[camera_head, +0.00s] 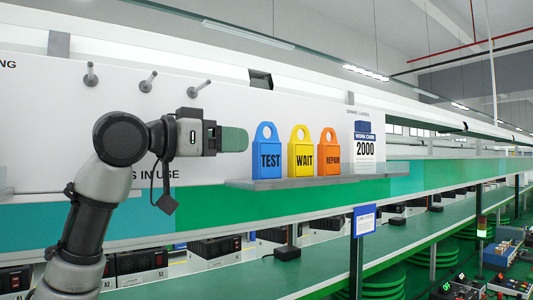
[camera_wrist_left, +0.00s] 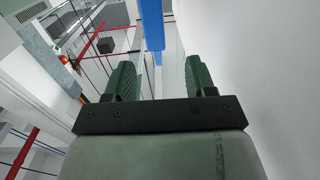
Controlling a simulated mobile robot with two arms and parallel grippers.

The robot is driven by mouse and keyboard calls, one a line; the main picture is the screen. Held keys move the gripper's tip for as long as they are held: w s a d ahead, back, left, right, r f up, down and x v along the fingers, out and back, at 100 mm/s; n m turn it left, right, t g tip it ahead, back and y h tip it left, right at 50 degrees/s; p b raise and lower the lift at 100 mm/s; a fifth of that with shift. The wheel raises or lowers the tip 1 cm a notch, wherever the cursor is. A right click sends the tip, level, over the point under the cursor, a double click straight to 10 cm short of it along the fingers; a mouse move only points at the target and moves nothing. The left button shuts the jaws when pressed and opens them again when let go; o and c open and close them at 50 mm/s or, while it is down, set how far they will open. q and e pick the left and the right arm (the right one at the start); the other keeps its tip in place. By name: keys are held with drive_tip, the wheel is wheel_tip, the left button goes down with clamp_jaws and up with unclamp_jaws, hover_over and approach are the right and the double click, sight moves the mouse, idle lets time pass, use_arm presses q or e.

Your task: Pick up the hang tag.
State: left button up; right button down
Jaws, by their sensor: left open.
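Three hang tags stand in a row on a grey shelf (camera_head: 290,182) on the white board: a blue TEST tag (camera_head: 267,168), a yellow WAIT tag (camera_head: 301,166) and an orange REPAIR tag (camera_head: 329,162). Each has a loop handle on top. My left gripper (camera_head: 240,139) points right, its green fingers just left of the blue tag at about loop height. In the left wrist view, the gripper (camera_wrist_left: 160,68) is open and empty. A blue strip, seemingly the blue tag (camera_wrist_left: 152,25), shows beyond and between the fingers. My right gripper is not in view.
Three bare pegs (camera_head: 147,82) stick out of the board above my left arm. A green work surface (camera_head: 220,236) with devices runs below.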

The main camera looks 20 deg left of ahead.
sight(255, 148)
use_arm(q)
drive_tip(key=p+x, duration=0.1)
drive_tip(key=x, duration=0.1)
drive_tip(key=shift+w+d, duration=0.15)
drive_tip(key=shift+d, duration=0.2)
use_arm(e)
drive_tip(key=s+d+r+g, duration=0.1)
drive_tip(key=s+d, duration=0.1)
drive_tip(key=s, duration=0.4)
use_arm(q)
drive_tip(key=p+x, duration=0.2)
drive_tip(key=x, duration=0.1)
drive_tip(key=p+x, duration=0.1)
drive_tip(key=shift+w+d+f, duration=0.1)
drive_tip(key=shift+w+f, duration=0.1)
drive_tip(key=shift+f, duration=0.2)
drive_tip(key=shift+w+d+p, duration=0.25)
drive_tip(key=shift+d+p, duration=0.1)
drive_tip(key=shift+w+d+f, duration=0.1)
drive_tip(key=shift+d+f, duration=0.05)
drive_tip(key=shift+c, duration=0.9)
drive_tip(key=shift+a, duration=0.2)
drive_tip(key=c, duration=0.4)
drive_tip(key=shift+d, duration=0.1)
clamp_jaws()
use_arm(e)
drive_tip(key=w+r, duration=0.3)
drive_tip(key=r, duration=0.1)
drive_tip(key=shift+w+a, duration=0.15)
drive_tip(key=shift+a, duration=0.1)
